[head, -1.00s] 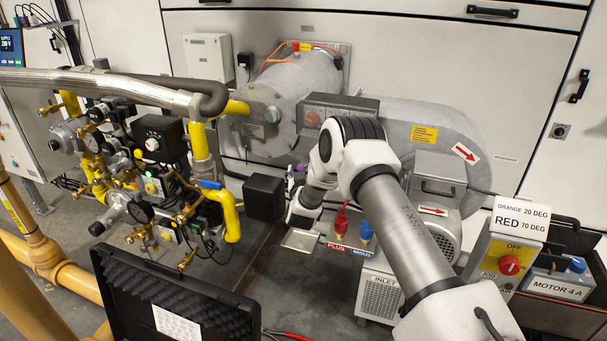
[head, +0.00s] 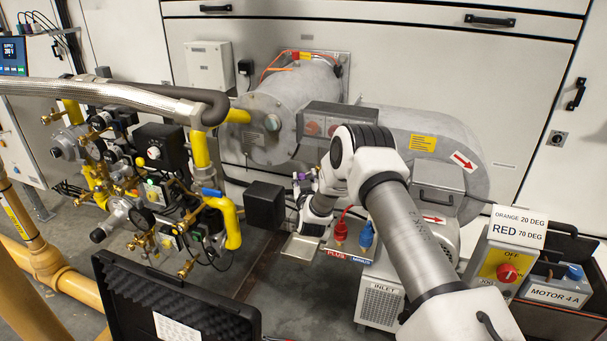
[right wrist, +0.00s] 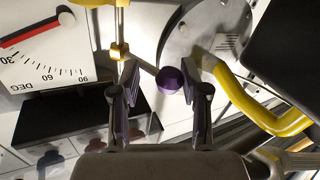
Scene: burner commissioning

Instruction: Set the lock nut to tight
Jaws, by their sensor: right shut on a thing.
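The lock nut's lever appears as a short tan bar with a purple knob (right wrist: 168,80) on its end, running to a brass post in the right wrist view. My right gripper (right wrist: 162,88) has its two dark fingers on either side of the purple knob and is shut on it. In the head view the purple knob (head: 301,175) shows small beside my right gripper (head: 304,186), whose fingertips are too small and partly hidden to make out. A white degree scale (right wrist: 45,50) with a red band lies left of the post. My left gripper is not in view.
The grey blower housing (head: 440,145) stands behind my right arm. Red and blue plugs (head: 341,232) sit just below the wrist. A black box (head: 265,205) and the yellow gas piping (head: 228,220) stand left of the gripper. An open black case (head: 170,300) lies in front.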

